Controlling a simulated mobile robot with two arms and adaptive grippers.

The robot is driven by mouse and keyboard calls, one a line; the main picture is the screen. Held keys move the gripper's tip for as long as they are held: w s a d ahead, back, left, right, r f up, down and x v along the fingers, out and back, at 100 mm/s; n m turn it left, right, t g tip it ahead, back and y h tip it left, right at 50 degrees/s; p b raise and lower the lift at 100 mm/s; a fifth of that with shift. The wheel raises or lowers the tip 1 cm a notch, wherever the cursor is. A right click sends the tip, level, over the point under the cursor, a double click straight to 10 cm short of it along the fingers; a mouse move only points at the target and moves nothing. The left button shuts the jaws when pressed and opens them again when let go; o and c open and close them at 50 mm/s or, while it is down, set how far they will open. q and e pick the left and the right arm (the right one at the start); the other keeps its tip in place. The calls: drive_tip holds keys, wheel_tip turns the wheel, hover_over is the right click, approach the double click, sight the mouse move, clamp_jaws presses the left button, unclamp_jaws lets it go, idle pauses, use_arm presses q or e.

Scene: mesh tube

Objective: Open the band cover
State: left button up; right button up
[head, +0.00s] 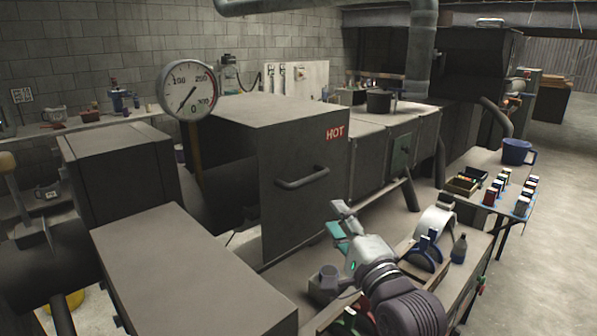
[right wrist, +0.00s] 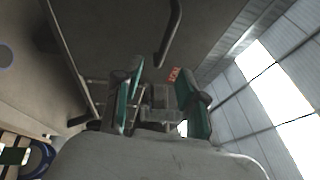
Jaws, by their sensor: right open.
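The dark grey cover (head: 290,215) is a large upright panel with red "HOT" lettering at its upper right. A bar handle (head: 302,177) is fixed across it. The cover stands at the side of a box, with a dark gap behind its left part. My right gripper (head: 340,218) is open and empty, in front of the cover, below and to the right of the handle. In the right wrist view, its green-padded fingers (right wrist: 160,100) are spread apart, with the handle (right wrist: 172,35) beyond them and not between them. My left gripper is not in view.
A round gauge (head: 188,90) stands left of the cover. Open floor lies at far right.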

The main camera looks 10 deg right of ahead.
sight(312, 181)
drive_tip(key=x, duration=0.4)
drive_tip(key=p+x, duration=0.1)
drive_tip(key=x, duration=0.3)
drive_tip(key=r+p+x, duration=0.1)
drive_tip(key=x, duration=0.3)
drive_tip(key=shift+w+a+p, duration=0.1)
drive_tip(key=shift+w+p, duration=0.2)
drive_tip(key=shift+w, duration=0.2)
clamp_jaws()
